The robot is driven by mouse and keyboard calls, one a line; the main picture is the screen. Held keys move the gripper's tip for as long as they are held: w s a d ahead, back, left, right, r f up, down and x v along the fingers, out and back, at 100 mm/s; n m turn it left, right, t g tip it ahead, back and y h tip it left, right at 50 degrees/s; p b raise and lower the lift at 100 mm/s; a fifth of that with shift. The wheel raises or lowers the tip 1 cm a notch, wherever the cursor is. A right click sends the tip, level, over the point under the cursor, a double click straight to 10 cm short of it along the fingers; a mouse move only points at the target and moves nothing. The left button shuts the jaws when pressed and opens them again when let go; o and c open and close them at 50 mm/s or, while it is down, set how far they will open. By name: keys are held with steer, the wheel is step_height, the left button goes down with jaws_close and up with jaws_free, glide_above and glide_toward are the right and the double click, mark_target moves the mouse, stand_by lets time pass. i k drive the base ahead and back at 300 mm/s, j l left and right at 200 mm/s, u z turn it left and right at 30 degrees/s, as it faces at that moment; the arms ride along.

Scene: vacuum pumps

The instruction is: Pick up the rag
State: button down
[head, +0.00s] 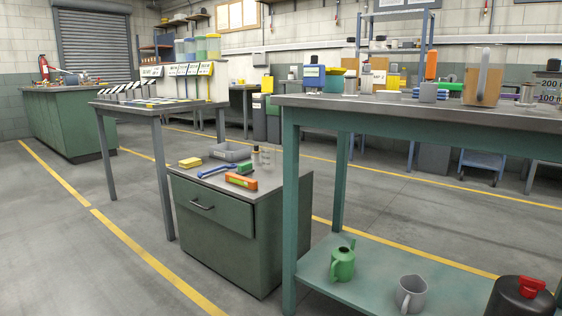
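I cannot pick out a rag for certain. A low green cabinet (240,218) with one drawer stands in the middle, and small things lie on its grey top. A yellow block (190,162), sponge-like, lies at its left edge. A blue tool (216,171), an orange level-like bar (241,181), a grey tray (230,151) and small bottles (256,158) are near it. Flat items (160,102) on the grey table to the left are too small to tell. My gripper is not in view.
A tall green workbench (430,111) fills the right, with containers on top. Its lower shelf (375,275) holds a green watering can (342,263), a grey jug (411,294) and a black canister (520,299). The floor (60,250) at the left front is clear.

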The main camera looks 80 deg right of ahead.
mark_target(188, 163)
steer(key=z, duration=2.15)
